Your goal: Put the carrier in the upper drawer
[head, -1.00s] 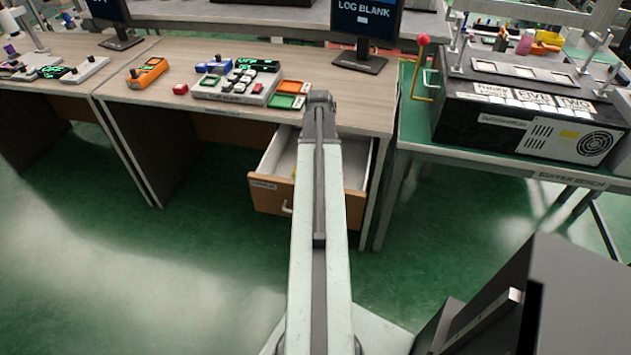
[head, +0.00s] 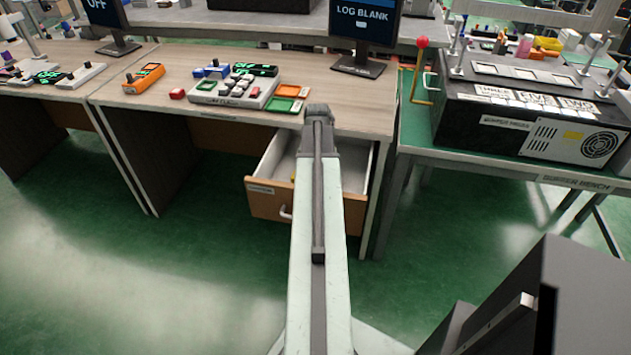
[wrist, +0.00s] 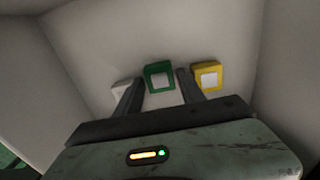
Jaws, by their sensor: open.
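An open drawer (head: 268,201) with a wooden front and pale inside juts from under the desk. In the wrist view, a green square piece with a white centre (wrist: 159,68) lies on the drawer's floor. A yellow piece with a white centre (wrist: 209,65) lies to its right, and a small whitish piece (wrist: 121,88) to its left. I cannot tell which piece is the carrier. My gripper (wrist: 159,82) is open inside the drawer, its fingers on either side of the green piece in the picture. I cannot tell whether they touch it. The head view hides my gripper behind my arm.
The desk (head: 215,118) above the drawer bears a grey button panel (head: 236,92), green and orange trays (head: 282,104) and an orange handheld device (head: 144,78). A black machine (head: 530,125) stands on the bench at right. The drawer's walls (wrist: 75,35) close in around my gripper.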

